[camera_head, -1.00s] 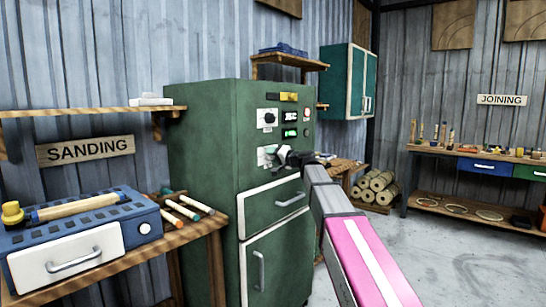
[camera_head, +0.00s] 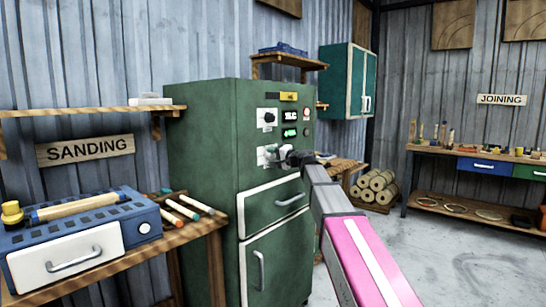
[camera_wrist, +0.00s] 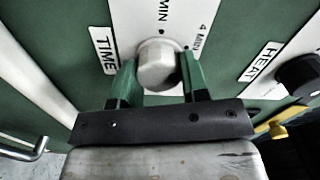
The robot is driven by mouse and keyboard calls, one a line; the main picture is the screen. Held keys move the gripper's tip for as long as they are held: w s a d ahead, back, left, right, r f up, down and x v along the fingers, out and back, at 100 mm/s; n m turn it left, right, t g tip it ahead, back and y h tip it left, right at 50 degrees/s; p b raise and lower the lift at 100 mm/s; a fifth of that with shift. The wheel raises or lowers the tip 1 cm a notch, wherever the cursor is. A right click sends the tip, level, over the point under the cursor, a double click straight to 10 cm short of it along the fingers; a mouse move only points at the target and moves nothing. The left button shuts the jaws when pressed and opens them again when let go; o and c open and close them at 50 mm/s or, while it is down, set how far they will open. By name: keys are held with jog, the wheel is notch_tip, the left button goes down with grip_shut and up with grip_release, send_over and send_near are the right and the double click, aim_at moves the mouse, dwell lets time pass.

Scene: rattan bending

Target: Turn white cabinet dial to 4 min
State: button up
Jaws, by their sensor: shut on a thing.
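The white dial (camera_wrist: 158,65) sits on a pale plate on the front of the green cabinet (camera_head: 203,150). My gripper (camera_wrist: 157,82) is shut on this dial, with one green finger on each side of it. In the wrist view the plate beside the dial reads TIME and 4 MIN (camera_wrist: 205,40), with part of another MIN label above the dial. No pointer mark on the dial can be made out. In the head view my gripper (camera_head: 272,154) is at the lower control plate and mostly hides the dial.
A black knob (camera_wrist: 298,76) by the HEAT label (camera_wrist: 261,61) and a yellow part (camera_wrist: 277,127) are at the right of the wrist view. Below the panel are a drawer handle (camera_head: 290,199) and a door handle (camera_head: 260,270). The sanding bench (camera_head: 205,226) stands left; open floor lies right.

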jog(key=o, duration=0.9)
jog(key=shift+o, duration=0.2)
jog(key=shift+s+d, duration=0.1)
jog(key=v, duration=1)
jog(key=shift+s+d, duration=0.2)
jog(key=shift+d, duration=0.05)
jog(key=s+d+f+n+g+h, duration=0.1)
jog(key=s+d+f+g+h, duration=0.15)
jog(key=f, duration=0.85)
jog(key=s+d+f+n+g+h, duration=0.15)
jog(key=s+f, duration=0.25)
jog(key=f, duration=0.7)
jog(key=s+d+f+g+h, duration=0.1)
jog(key=s+f+g+h, duration=0.2)
jog(key=f, duration=0.8)
jog(key=s+d+f+n+g+h, duration=0.1)
jog(key=s+d+f+g+h, duration=0.1)
jog(key=s+d+f, duration=0.3)
jog(key=s+d+f+n+g+h, duration=0.1)
jog(key=s+d+f+h, duration=0.4)
jog(key=s+f, duration=0.8)
jog(key=shift+s+f+g, duration=0.15)
jog(key=shift+s+g, duration=0.05)
jog(key=shift+g, duration=0.3)
